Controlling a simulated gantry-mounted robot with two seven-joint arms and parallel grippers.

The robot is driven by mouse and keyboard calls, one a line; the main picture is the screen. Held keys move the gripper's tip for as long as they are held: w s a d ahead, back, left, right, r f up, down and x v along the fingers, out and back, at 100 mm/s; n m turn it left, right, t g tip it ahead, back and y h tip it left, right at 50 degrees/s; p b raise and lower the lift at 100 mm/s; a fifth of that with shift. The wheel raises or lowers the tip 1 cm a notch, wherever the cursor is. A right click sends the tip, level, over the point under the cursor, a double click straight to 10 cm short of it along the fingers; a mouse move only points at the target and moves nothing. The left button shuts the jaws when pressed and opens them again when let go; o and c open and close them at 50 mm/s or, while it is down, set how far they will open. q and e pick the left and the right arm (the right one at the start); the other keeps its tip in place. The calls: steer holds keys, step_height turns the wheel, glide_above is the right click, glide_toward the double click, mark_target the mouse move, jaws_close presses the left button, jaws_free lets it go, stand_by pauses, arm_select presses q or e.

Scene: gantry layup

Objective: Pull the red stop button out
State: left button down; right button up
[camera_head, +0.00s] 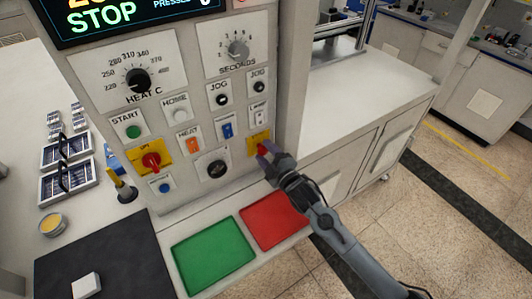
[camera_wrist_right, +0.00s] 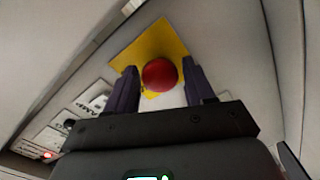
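The red stop button (camera_wrist_right: 159,74) is a round red cap on a yellow square plate (camera_wrist_right: 150,42) in the right wrist view. In the head view it shows small (camera_head: 261,150), low at the right of the front panel, partly behind my fingers. My right gripper (camera_head: 266,155) is at this plate. In the wrist view its two dark fingers are open, one on each side of the button, with slim gaps visible. Depth contact cannot be judged. My left gripper is not in view.
A second red knob (camera_head: 151,160) sits on a yellow plate at the panel's left. Switches and dials surround it, under a display reading STOP (camera_head: 101,17). A green tray (camera_head: 213,255) and a red tray (camera_head: 273,219) lie below the panel.

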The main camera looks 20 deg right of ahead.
steer(key=shift+o, duration=1.3)
